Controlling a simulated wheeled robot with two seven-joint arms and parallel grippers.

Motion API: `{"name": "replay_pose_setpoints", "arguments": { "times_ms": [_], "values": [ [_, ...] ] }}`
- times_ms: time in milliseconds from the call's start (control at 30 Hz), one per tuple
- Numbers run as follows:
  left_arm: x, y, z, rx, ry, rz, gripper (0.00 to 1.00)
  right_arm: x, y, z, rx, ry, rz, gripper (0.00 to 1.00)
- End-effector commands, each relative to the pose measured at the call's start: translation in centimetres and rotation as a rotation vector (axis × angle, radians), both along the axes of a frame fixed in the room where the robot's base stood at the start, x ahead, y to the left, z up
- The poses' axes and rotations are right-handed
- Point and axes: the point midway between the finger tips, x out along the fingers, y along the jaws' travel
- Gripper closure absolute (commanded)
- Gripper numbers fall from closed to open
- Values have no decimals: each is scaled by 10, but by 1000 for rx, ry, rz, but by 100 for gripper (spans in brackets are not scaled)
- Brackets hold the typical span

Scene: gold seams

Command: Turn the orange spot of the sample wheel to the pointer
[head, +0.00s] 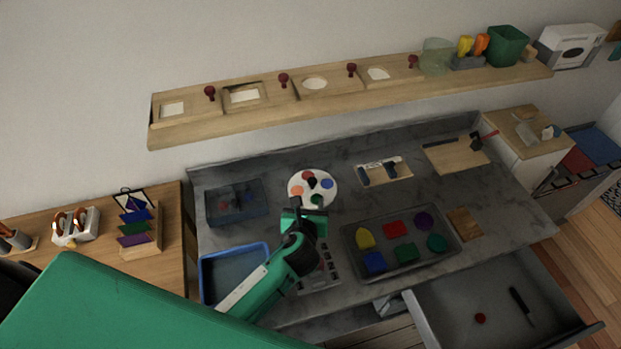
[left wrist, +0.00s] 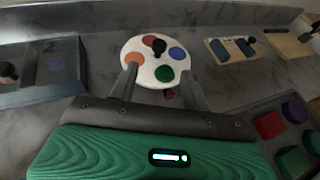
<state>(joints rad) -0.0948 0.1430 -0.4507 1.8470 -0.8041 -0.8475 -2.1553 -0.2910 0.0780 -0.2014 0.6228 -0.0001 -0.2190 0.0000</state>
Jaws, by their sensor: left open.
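The sample wheel (head: 301,199) is a white disc lying on the grey counter, with a black knob (head: 312,183) near its middle. Its orange spot (head: 296,190) is on the left, red at the back, blue on the right and green at the front. In the left wrist view the orange spot (left wrist: 135,61) is also at the left, beside a finger. My left gripper (head: 304,214) is open at the wheel's near side, its fingers reaching toward the disc with nothing between them; contact is unclear. A small reddish thing (left wrist: 170,94) shows at the near rim; I cannot tell whether it is the pointer.
A dark clear box (head: 237,203) and a blue tray (head: 233,273) lie left of the wheel. A grey tray (head: 352,241) of coloured shapes is to the right, and a small tool board (head: 398,174) is behind it. An open drawer (head: 455,315) juts out front right.

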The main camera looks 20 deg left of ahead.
Motion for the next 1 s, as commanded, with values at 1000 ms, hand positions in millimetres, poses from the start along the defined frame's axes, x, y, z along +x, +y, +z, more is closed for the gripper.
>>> {"name": "replay_pose_setpoints", "arguments": {
  "times_ms": [1000],
  "values": [
    [107, 23, -45, -1, 0, 2, 52, -10, 2, 10, 2, 13, -3, 64]
  ]
}}
